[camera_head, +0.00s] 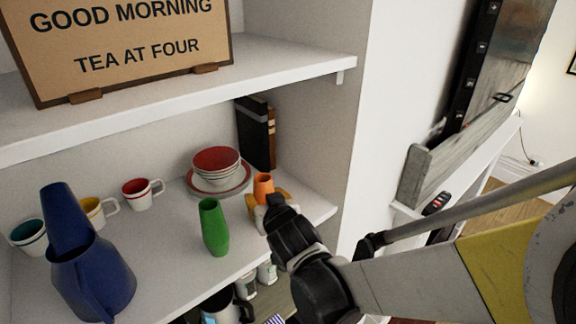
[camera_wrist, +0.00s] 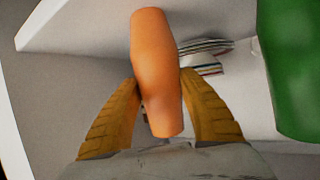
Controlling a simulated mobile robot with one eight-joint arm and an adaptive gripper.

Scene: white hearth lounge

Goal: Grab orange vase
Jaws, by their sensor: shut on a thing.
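The orange vase (camera_head: 263,184) is at the right end of the middle shelf in the head view. In the wrist view the orange vase (camera_wrist: 157,70) stands out between two yellow fingers. My gripper (camera_head: 268,203) is shut on its lower part, one finger on each side. My gripper (camera_wrist: 160,100) also shows in the wrist view. The head view hides the vase's base behind my gripper, so I cannot tell whether it touches the shelf.
A green vase (camera_head: 213,228) stands close to the left. Stacked bowls (camera_head: 216,166) and dark books (camera_head: 256,135) are behind. A blue pitcher (camera_head: 92,280) and several cups stand further left. The upper shelf (camera_head: 180,95) hangs overhead; a white side wall (camera_head: 375,110) is right.

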